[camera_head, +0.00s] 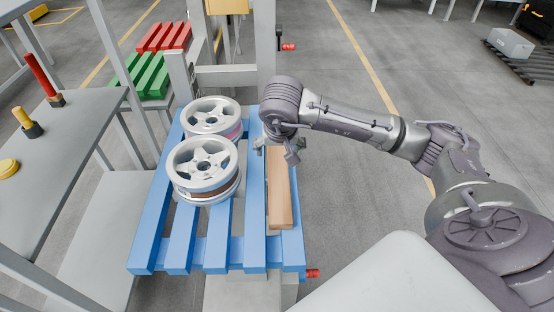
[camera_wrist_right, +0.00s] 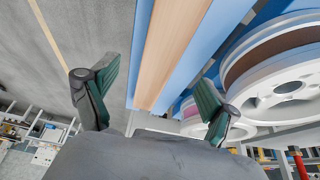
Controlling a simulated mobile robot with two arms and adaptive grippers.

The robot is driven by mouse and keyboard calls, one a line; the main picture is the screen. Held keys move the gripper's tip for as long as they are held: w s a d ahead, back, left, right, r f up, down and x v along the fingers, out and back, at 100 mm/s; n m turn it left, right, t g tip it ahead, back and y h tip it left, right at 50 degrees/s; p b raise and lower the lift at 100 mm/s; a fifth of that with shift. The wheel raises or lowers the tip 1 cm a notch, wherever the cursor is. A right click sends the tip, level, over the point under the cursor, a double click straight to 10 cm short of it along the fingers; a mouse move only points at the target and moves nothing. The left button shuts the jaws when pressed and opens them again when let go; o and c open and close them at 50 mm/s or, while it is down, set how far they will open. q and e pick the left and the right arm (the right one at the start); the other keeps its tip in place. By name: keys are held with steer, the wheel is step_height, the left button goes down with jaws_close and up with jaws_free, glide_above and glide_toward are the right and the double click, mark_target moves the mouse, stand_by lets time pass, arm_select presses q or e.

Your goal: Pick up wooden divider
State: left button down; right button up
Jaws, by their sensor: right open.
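The wooden divider (camera_head: 280,196) is a long, light brown bar lying on the right side of a blue slatted pallet (camera_head: 180,250) in the head view. It also shows in the right wrist view (camera_wrist_right: 172,50), running between the two fingers. My right gripper (camera_head: 276,150) is over the far end of the divider, with its fingers spread. In the right wrist view the open gripper (camera_wrist_right: 150,98) has one green-padded finger on each side of the divider, with nothing held. The wrist partly hides the divider's far end. My left gripper is not in view.
Two silver wheels, a nearer one (camera_head: 203,168) and a farther one (camera_head: 212,116), lie on the pallet left of the divider. A grey post (camera_head: 265,50) stands behind. A grey table (camera_head: 60,140) is at left.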

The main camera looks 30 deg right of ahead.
mark_target(278, 158)
steer(key=shift+w+d+f, duration=0.1)
steer(key=shift+w+f, duration=0.15)
steer(key=shift+f, duration=0.4)
steer(key=shift+w+f, duration=0.15)
steer(key=shift+f, duration=0.15)
steer(key=shift+w+d+f, duration=0.1)
steer(key=shift+w+f, duration=0.05)
steer(key=shift+f, duration=0.05)
steer(key=x, duration=0.4)
steer(key=shift+f+p, duration=0.15)
steer(key=shift+p, duration=0.2)
steer(key=shift+w+d+f, duration=0.1)
steer(key=shift+w+f, duration=0.05)
steer(key=shift+f, duration=0.05)
steer(key=shift+c, duration=0.6)
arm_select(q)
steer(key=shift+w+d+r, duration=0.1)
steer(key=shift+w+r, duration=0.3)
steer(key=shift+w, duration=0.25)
arm_select(e)
steer(key=c, duration=1.4)
steer(key=shift+r, duration=0.2)
